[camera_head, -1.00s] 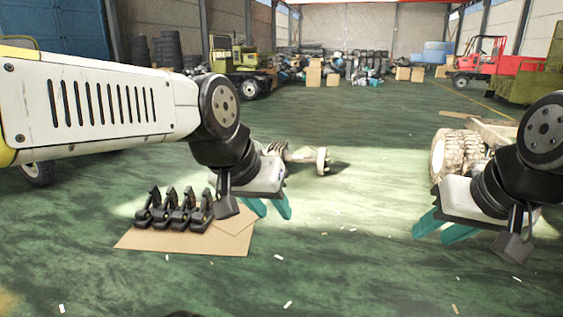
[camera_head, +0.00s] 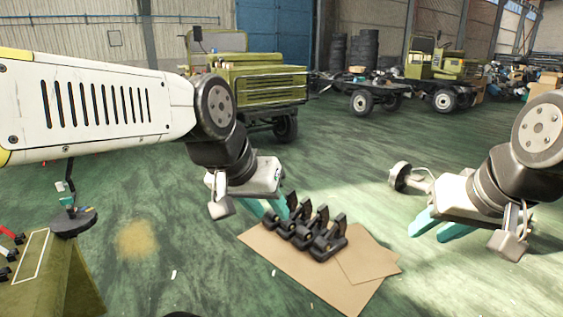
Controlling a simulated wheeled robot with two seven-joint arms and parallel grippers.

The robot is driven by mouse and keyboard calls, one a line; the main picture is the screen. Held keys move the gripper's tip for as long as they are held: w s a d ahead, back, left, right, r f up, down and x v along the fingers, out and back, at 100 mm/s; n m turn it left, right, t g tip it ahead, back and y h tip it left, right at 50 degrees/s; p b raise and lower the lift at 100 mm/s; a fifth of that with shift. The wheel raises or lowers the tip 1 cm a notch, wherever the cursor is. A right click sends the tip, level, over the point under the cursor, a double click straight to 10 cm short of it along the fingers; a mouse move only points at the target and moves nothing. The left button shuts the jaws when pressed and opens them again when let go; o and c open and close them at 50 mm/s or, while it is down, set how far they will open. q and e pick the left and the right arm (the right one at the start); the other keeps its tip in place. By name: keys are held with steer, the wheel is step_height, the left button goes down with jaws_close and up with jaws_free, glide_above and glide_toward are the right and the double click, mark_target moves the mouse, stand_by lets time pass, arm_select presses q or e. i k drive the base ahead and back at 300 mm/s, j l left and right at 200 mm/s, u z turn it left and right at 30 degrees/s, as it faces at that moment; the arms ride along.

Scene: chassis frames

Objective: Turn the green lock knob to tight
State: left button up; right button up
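I cannot make out a green lock knob in the head view. My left gripper (camera_head: 269,209) hangs at the centre, its teal fingers apart. It appears just behind a row of black metal parts (camera_head: 305,236) on a cardboard sheet (camera_head: 362,264); I cannot tell whether it touches them. My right gripper (camera_head: 438,228) is further right, its teal fingers apart with nothing between them, over open floor.
At the lower left is an olive-green bench (camera_head: 62,275) with red and white-handled tools on it. A dark disc (camera_head: 73,222) with a small upright device stands by its far end. Green trucks (camera_head: 258,80) stand behind.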

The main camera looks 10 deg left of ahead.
mark_target(67, 202)
steer(key=i+j+u, duration=0.25)
steer(key=i+u, duration=1.15)
steer(key=i+j+u, duration=0.55)
steer(key=i, duration=0.2)
steer(key=i+u, duration=0.25)
steer(key=i, duration=0.15)
